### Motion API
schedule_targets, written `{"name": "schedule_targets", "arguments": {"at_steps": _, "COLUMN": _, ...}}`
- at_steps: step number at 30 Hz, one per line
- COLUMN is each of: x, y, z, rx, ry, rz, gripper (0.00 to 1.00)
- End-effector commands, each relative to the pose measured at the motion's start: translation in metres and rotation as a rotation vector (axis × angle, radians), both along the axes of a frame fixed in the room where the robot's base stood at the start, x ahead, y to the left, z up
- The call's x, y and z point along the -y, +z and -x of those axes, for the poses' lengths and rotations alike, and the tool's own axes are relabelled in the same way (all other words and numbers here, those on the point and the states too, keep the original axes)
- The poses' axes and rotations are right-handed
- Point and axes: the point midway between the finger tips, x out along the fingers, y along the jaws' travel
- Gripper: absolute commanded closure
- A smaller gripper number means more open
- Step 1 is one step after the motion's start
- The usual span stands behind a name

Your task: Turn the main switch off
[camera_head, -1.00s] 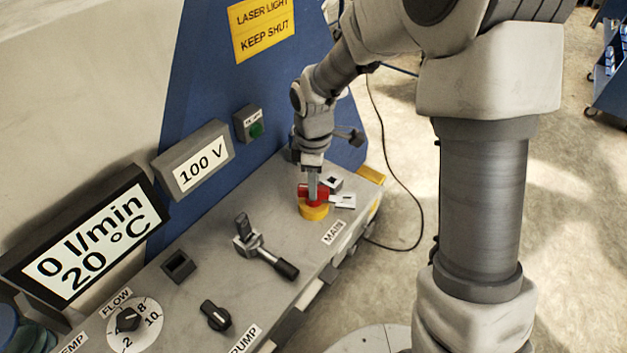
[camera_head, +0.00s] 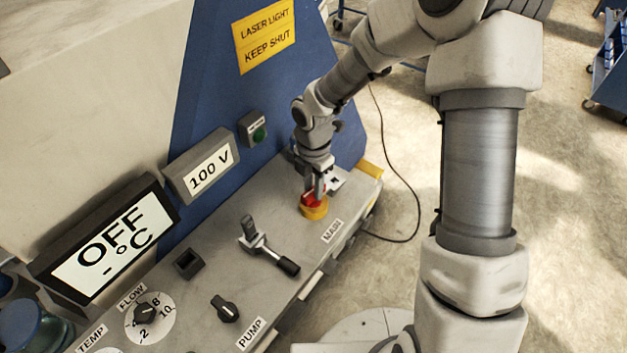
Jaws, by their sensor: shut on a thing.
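The main switch (camera_head: 312,201) is a red handle on a round yellow base, on the grey panel beside the label MAIN (camera_head: 331,231). My gripper (camera_head: 318,190) points down from above and is shut on the red handle; its fingers hide part of it. The large display (camera_head: 115,240) at the left reads OFF and a dash with °C. The smaller display (camera_head: 209,176) reads 100 V.
A lever with a black grip (camera_head: 268,250), a pump knob (camera_head: 225,308) and a flow dial (camera_head: 149,315) are on the panel. A small box with a green button (camera_head: 257,134) is on the blue wall. A cable lies on the floor at the right.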

Motion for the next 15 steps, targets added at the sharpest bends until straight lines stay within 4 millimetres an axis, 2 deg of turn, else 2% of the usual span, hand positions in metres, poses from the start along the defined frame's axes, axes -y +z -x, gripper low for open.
{"name": "schedule_targets", "arguments": {"at_steps": 6, "x": 0.0000, "y": 0.0024, "z": -0.0008, "rx": 0.001, "ry": 0.105, "rz": -0.001, "gripper": 1.00}}
{"name": "schedule_targets", "arguments": {"at_steps": 15, "x": -0.0005, "y": 0.0012, "z": -0.0011, "rx": 0.003, "ry": 0.166, "rz": -0.001, "gripper": 1.00}}
